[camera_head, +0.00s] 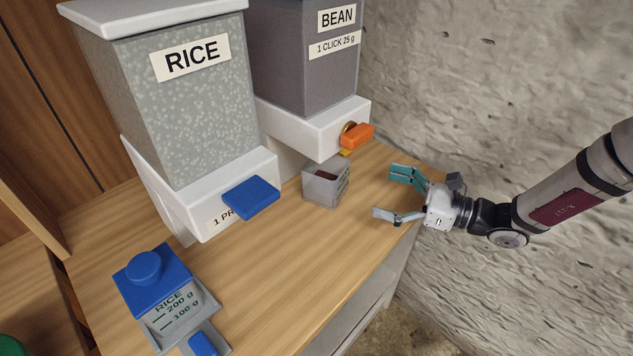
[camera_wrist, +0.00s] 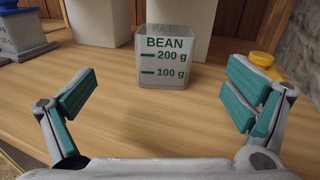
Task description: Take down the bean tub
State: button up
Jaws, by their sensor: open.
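The bean tub (camera_head: 325,188) is a small, clear grey box standing on the wooden counter, just in front of and below the bean dispenser (camera_head: 305,60). Something dark red shows inside it. In the wrist view the tub (camera_wrist: 168,72) faces me upright, with "BEAN", "200 g" and "100 g" on its front and its top open. My gripper (camera_head: 384,193) is open and empty, to the right of the tub and apart from it. In the wrist view its teal-padded fingers (camera_wrist: 160,98) are spread either side of the tub, short of it.
The bean dispenser has an orange lever (camera_head: 357,137). The rice dispenser (camera_head: 185,100) with a blue lever (camera_head: 251,197) stands to the left. A blue-lidded rice tub (camera_head: 160,285) is at the front left. A yellow knobbed piece (camera_wrist: 262,60) sits right of the bean tub. A rough wall (camera_head: 500,60) stands behind my arm.

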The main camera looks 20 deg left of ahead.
aim_at(345, 178)
jog(key=shift+w+a+f+m+t, duration=0.2)
jog(key=shift+w+f+m+t, duration=0.1)
jog(key=shift+w+f+m, duration=0.15)
jog(key=shift+a+f, duration=0.1)
jog(key=shift+a, duration=0.15)
jog(key=a, duration=0.7)
jog(key=shift+w+a, duration=0.25)
jog(key=shift+a, duration=0.05)
jog(key=shift+a+b, duration=0.45)
jog(key=shift+a, duration=2.4)
jog(key=c, duration=1.4)
jog(key=shift+o, duration=0.2)
